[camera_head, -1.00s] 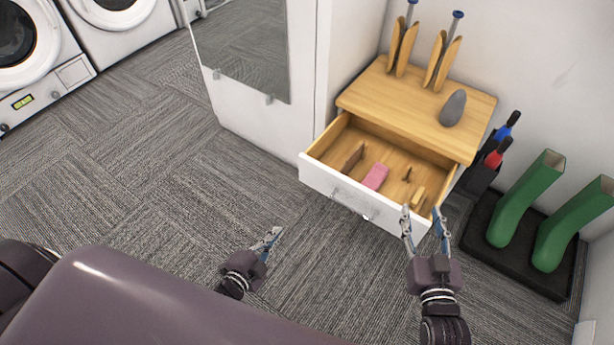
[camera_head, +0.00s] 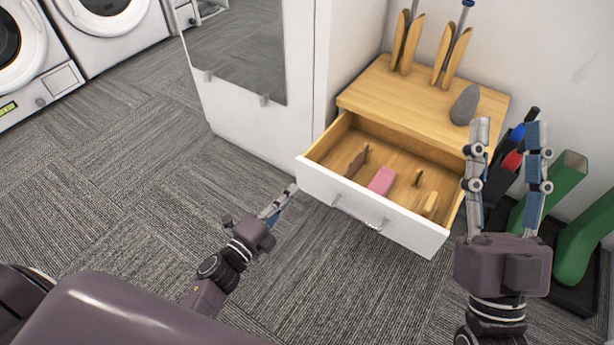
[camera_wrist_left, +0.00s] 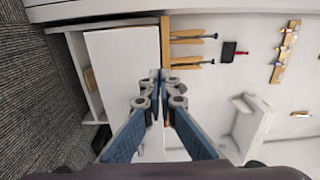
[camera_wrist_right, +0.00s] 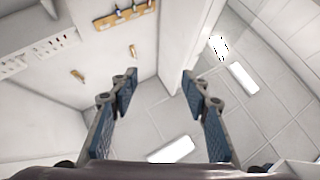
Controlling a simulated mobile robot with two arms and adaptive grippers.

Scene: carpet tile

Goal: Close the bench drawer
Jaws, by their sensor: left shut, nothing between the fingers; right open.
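The bench drawer (camera_head: 400,226) is pulled open from the wooden-topped bench (camera_head: 405,104). Its front is white with a metal handle (camera_head: 357,214). Inside lie a pink block (camera_head: 382,181), a brown piece (camera_head: 356,163) and small wooden pieces. My left gripper (camera_head: 289,192) is shut and empty, in front of the drawer's left end and apart from it in the head view. My right gripper (camera_head: 507,130) is open, raised and upright at the drawer's right side. In the right wrist view its spread fingers (camera_wrist_right: 158,90) have nothing between them and point towards walls and ceiling.
A grey stone-like object (camera_head: 465,105) and wooden shoe trees (camera_head: 407,43) stand on the bench top. Green boots (camera_head: 572,250) stand on a black tray at the right. A white mirrored cabinet (camera_head: 305,70) is left of the bench. Open carpet (camera_head: 130,180) lies to the left.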

